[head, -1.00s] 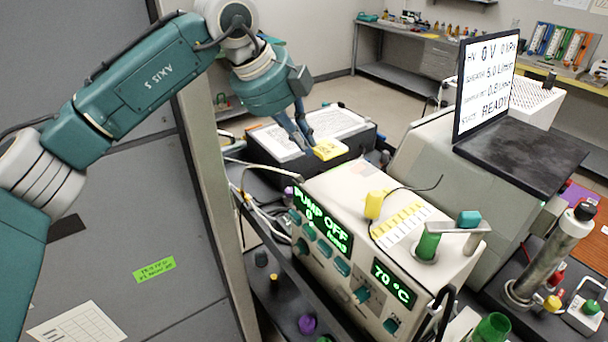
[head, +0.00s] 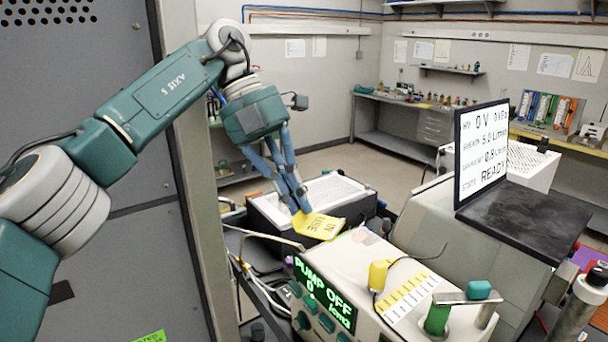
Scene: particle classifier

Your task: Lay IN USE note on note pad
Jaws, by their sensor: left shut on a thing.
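The yellow IN USE note (head: 322,226) is held by my left gripper (head: 300,206) at the near edge of a black box. The gripper's blue-grey fingers are shut on the note's left end. The note tilts toward me, and its dark lettering partly shows. A white sheet with fine print (head: 325,192) lies on top of the black box (head: 362,212), behind the note. I cannot tell whether this sheet is the note pad, nor whether the note touches it. My right gripper is not in view.
A screen reading READY (head: 481,152) stands at right. A grey post (head: 196,200) rises at left, close to my left arm.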

